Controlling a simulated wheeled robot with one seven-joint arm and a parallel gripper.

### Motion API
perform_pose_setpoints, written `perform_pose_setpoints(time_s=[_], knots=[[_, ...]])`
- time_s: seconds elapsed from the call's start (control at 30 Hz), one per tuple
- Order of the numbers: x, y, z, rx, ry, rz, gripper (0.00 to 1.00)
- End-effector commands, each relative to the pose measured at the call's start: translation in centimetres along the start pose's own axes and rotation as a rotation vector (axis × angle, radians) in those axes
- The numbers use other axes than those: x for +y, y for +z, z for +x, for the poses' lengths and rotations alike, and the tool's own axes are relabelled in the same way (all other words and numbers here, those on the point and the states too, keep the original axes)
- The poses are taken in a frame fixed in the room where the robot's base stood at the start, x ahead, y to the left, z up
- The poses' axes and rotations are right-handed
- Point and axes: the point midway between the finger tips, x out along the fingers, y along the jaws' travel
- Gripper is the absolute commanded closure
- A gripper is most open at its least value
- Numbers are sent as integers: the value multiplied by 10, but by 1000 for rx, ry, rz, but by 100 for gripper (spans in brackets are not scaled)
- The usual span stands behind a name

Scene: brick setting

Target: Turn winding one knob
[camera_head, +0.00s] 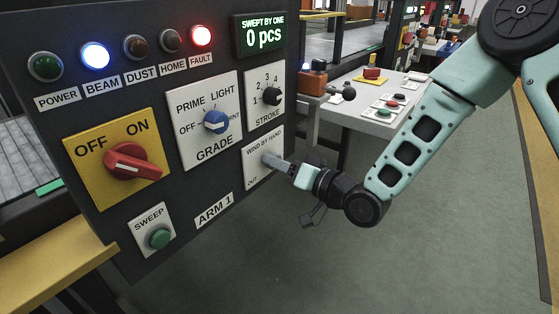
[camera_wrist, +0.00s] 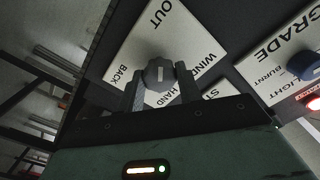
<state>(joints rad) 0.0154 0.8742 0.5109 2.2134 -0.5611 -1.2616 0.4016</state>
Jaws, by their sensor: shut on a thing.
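The winding knob (camera_wrist: 158,71) is a small dark grey knob with a pale pointer mark. It sits on a white plate (camera_wrist: 150,40) whose visible words include OUT, BACK, WIND and HAND. My gripper (camera_wrist: 160,88) is shut on the knob, with one finger on each side. In the head view my gripper (camera_head: 272,161) reaches the WIND BY HAND plate (camera_head: 252,152) at the lower right of the dark panel. There the fingers hide most of the knob, and the BACK label cannot be seen.
Close by are the blue GRADE knob (camera_head: 215,121), black STROKE knob (camera_head: 271,97), red OFF/ON switch (camera_head: 132,162) and green SWEEP button (camera_head: 159,237). The BEAM lamp (camera_head: 95,56) and red FAULT lamp (camera_head: 201,36) are lit. The display (camera_head: 262,37) reads 0 pcs. Open floor lies right.

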Motion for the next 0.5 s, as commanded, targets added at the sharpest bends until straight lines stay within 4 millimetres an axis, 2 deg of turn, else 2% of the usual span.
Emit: perform_pose_setpoints(time_s=[0.5], knots=[[0,2,-1,-5,1,38,88]])
